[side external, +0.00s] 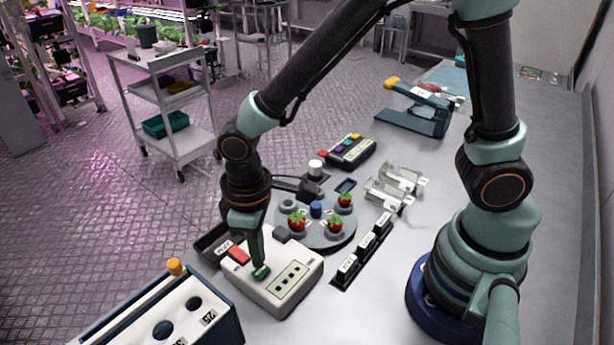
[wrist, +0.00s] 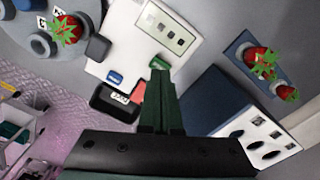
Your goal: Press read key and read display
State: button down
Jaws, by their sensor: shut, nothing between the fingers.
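A white instrument box (side external: 298,262) sits on the bench at the front middle, and it fills the upper middle of the wrist view (wrist: 103,45). Its top has a pale panel (side external: 289,285) with several small dark squares, also in the wrist view (wrist: 165,28). A red key (side external: 238,255) is at its far left; a blue key (wrist: 115,77) shows in the wrist view. My gripper (side external: 260,266) points down, fingers shut and empty, tips at the green key (wrist: 160,62). I cannot tell whether they touch it. Key labels and any display reading are too small to read.
A round grey plate (side external: 318,243) with several strawberries stands just behind the box. A black labelled strip (side external: 350,269) lies to its right. A blue box with holes (side external: 219,296) stands at front left.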

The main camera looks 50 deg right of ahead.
jog(key=shift+r, duration=2.85)
jog(key=d+r+m+t, duration=0.2)
jog(key=d+r, duration=0.3)
jog(key=d, duration=0.4)
jog(key=d+r+m+t, duration=0.3)
jog(key=d+r, duration=0.3)
jog(key=d, duration=0.3)
jog(key=shift+s+d+r+m+t, duration=0.2)
jog(key=shift+s+d+m+t, duration=0.1)
jog(key=shift+s+d+m, duration=0.15)
jog(key=shift+a, duration=0.1)
